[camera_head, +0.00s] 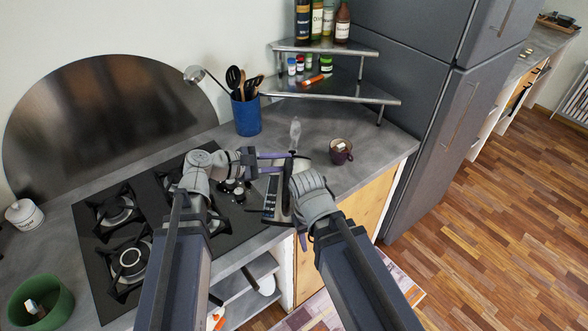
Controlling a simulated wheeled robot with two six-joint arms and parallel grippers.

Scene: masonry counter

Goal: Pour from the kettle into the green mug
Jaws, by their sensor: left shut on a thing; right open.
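My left gripper (277,162) is over the counter right of the stove. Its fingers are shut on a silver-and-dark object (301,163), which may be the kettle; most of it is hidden. My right gripper (303,222) is open just below and in front of it, its wrist covering much of that spot; its fingertips are mostly hidden. A pale upright shape (295,131) shows just beyond; I cannot tell what it is. No green mug is clearly visible; a green round vessel (60,303) stands at the lower left.
The black hob (92,256) lies left, partly under my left arm. A flat silver-and-black device (269,197) lies near the front edge. A blue utensil pot (247,116) and a metal corner shelf (347,93) stand behind. The counter around the purple mug is clear.

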